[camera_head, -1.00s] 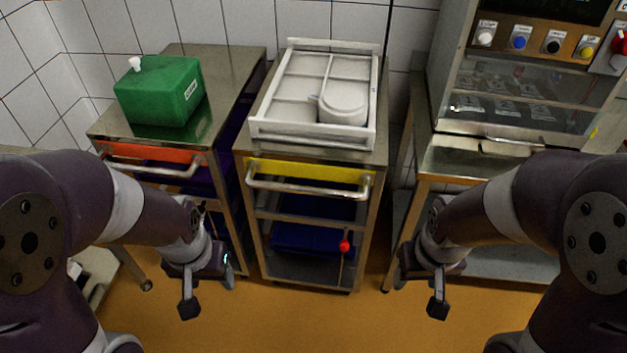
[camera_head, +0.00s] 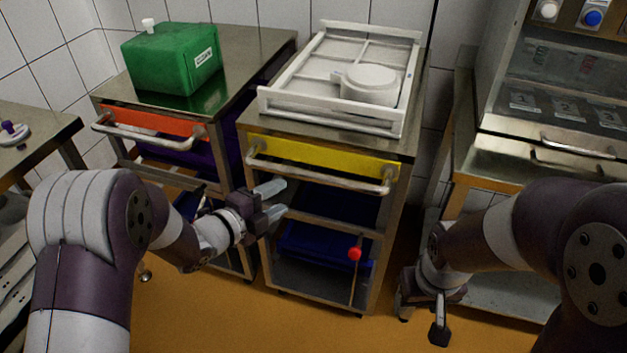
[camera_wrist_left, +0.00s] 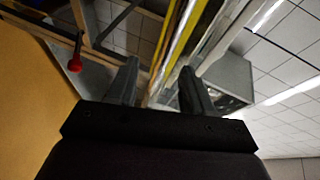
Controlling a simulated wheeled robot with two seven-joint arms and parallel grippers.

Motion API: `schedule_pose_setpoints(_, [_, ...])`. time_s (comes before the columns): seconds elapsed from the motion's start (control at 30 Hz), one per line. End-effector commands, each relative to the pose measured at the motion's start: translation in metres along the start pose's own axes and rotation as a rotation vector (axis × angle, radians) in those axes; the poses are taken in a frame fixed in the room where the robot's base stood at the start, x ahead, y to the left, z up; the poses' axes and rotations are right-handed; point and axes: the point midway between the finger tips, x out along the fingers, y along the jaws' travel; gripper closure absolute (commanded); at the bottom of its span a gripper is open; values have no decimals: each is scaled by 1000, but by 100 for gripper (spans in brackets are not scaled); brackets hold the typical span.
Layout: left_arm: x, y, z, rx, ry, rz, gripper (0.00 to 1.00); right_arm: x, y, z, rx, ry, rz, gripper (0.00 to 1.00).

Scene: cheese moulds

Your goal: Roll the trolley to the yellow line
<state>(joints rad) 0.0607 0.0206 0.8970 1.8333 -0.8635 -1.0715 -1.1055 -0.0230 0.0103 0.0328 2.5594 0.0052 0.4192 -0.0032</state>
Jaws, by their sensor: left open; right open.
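A steel trolley with a yellow front panel (camera_head: 330,157) stands mid-view in the head view, a tubular handle (camera_head: 315,178) across its front. A white divided tray with a round white mould (camera_head: 371,84) is on its top. My left gripper (camera_head: 279,200) is open and empty, just below the left part of the handle, fingers pointing right. In the left wrist view its fingers (camera_wrist_left: 157,76) are apart, with the yellow panel (camera_wrist_left: 186,45) beyond them. My right gripper (camera_head: 440,322) is open and empty, low in front of the right-hand bench. No yellow floor line shows.
A second trolley with an orange panel (camera_head: 152,121) stands close on the left, carrying a green box (camera_head: 170,62). A red-knobbed rod (camera_head: 354,254) is at the yellow trolley's lower front. A steel bench with a machine (camera_head: 560,90) is on the right. Orange floor is clear in front.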

Motion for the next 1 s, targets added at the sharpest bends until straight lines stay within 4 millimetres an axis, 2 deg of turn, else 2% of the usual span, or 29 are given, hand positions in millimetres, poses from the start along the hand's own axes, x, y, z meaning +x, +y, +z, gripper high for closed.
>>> schedule_pose_setpoints(0.07, [1,-9,-7,74,30,-43,49,-1,0,0,0,-1,0,43])
schedule_pose_setpoints(0.17, [12,-9,-8,99,31,-45,49,1,0,0,0,-1,0,43])
schedule_pose_setpoints(0.4, [72,-10,-10,95,31,-44,49,5,0,1,0,-2,0,43])
schedule_pose_setpoints(0.6, [112,-13,-10,93,26,-44,49,8,0,1,0,-2,0,43])
schedule_pose_setpoints(0.77, [125,-14,-10,92,26,-44,49,8,0,1,0,-2,0,43])
schedule_pose_setpoints(1.0, [126,-14,-10,92,25,-43,49,8,0,1,0,-2,0,43])
